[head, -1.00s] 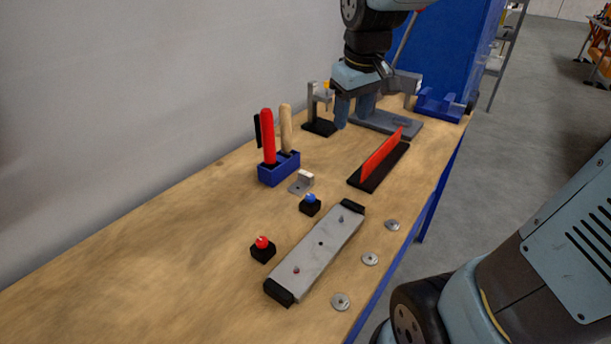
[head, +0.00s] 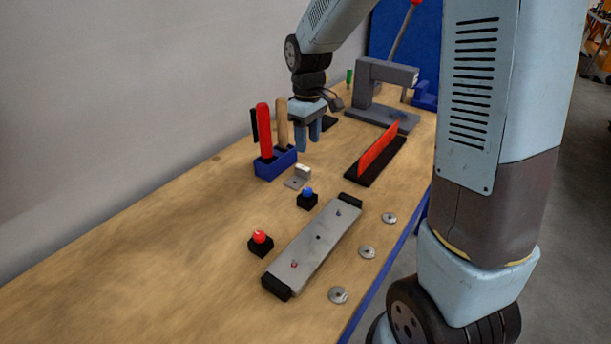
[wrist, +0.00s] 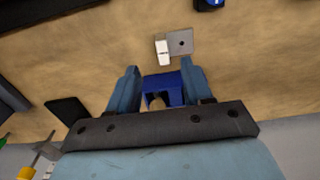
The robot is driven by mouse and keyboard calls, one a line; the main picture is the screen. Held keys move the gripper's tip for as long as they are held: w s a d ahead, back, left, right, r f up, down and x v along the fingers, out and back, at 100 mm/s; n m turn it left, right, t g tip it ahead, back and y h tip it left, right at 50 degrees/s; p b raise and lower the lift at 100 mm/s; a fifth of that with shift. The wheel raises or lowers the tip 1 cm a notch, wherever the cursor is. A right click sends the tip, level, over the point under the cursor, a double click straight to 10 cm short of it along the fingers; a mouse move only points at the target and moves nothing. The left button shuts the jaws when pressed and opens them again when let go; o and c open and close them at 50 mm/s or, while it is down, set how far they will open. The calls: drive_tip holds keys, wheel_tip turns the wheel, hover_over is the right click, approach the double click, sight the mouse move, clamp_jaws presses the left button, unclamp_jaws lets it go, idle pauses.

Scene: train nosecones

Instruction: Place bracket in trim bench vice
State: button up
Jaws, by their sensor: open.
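The bracket is a small L-shaped metal piece (head: 297,179) on the bench, just in front of the blue tool holder. In the wrist view the bracket (wrist: 178,44) lies just beyond my fingertips, its upright flange to the left and its holed flat plate to the right. My gripper (head: 308,140) is open and empty, above the bench behind the bracket and beside the tool holder. In the wrist view my gripper (wrist: 160,67) has its fingers spread, apart from the bracket. No thing is clearly recognisable as the trim bench vice; a blue fixture (head: 425,98) at the far end is partly hidden.
The blue tool holder (head: 268,168) carries red and wooden handles close to my gripper. A grey press (head: 372,112), a red strip (head: 378,148) on a black base, blue and red buttons, a long metal plate (head: 322,240) and several discs stand around. The left front bench is clear.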

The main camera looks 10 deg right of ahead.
sight(307, 169)
wheel_tip(307, 169, down, 10)
drive_tip(key=shift+a, duration=0.1)
idle(0.5)
clamp_jaws()
idle(0.4)
